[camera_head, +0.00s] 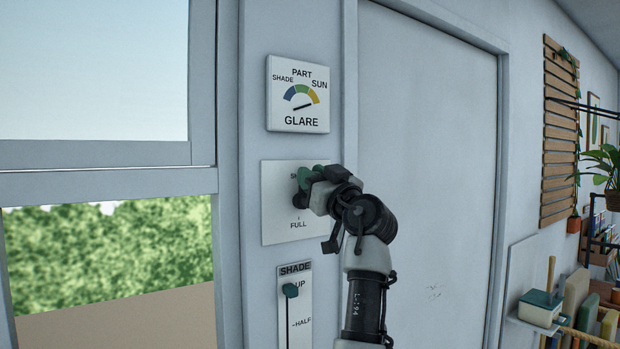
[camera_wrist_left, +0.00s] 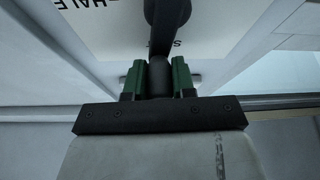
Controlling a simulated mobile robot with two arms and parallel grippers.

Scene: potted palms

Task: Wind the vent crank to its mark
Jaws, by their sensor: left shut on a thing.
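The vent crank (camera_wrist_left: 167,15) is a black arm and grip on a white plate (camera_head: 272,218) on the wall. In the head view the plate shows FULL at the bottom, and its upper label is mostly covered by my gripper. In the left wrist view HALF and the start of another label show. My left gripper (camera_head: 310,180) is shut on the crank's dark grip; its green fingers stand on both sides of it in the left wrist view (camera_wrist_left: 157,78). The mark the crank points to is hard to make out. My right gripper is not in view.
A GLARE gauge (camera_head: 298,94) hangs above the plate, its needle low toward the right. Below is a SHADE slider (camera_head: 291,291), its green knob at UP. A window (camera_head: 95,170) is left, a closed door (camera_head: 430,170) right, shelves and plants farther right.

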